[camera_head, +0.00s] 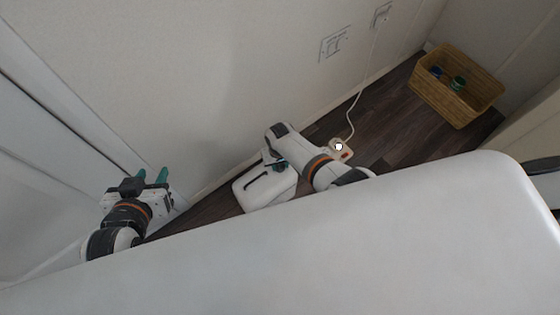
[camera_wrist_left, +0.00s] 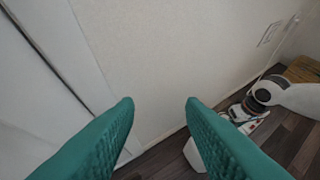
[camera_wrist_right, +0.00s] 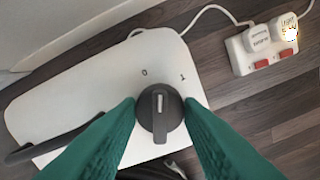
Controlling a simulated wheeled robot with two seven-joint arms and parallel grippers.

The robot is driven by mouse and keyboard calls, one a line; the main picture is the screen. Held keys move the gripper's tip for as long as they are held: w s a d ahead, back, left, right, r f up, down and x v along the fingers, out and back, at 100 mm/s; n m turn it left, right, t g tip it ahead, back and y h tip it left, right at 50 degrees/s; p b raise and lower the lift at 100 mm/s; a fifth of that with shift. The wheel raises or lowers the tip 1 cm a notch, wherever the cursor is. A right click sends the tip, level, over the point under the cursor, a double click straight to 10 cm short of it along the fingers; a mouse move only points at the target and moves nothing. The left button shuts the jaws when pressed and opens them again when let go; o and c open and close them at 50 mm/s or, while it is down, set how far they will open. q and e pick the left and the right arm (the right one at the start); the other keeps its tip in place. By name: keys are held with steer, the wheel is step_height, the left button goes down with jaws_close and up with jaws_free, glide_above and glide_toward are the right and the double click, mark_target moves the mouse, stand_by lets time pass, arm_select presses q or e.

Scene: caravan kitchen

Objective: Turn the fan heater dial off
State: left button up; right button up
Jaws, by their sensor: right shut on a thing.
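The fan heater (camera_head: 254,194) is a white box on the dark floor by the wall; it fills the left of the right wrist view (camera_wrist_right: 75,90). Its dark round dial (camera_wrist_right: 159,118) sits on the top face, with marks 0 and 1 beyond it. The dial's pale pointer line faces up the picture, between the two marks. My right gripper (camera_wrist_right: 160,103) is shut on the dial, a green finger on each side. In the head view, my right arm partly hides the heater. My left gripper (camera_head: 152,174) is open and empty, left of the heater near the wall.
A white power strip (camera_wrist_right: 262,50) with red switches and plugs lies beside the heater; its cable runs to a wall socket (camera_head: 381,14). A wicker basket (camera_head: 455,90) with small items stands further right. A large white surface (camera_head: 330,240) fills the foreground.

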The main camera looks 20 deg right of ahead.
steer(key=shift+n, duration=1.2)
arm_select(q)
steer(key=shift+s+a+f+g+y+p, duration=0.2)
steer(key=shift+s+a+f+g, duration=0.1)
steer(key=shift+s+f+g, duration=0.45)
steer(key=shift+s+a+f+g+y+p, duration=0.2)
steer(key=shift+s+a+f+g, duration=0.15)
steer(key=shift+s+g, duration=0.35)
arm_select(e)
steer(key=shift+n, duration=1)
arm_select(q)
steer(key=shift+s+f, duration=0.1)
steer(key=shift+s, duration=0.15)
arm_select(e)
steer(key=o, duration=1)
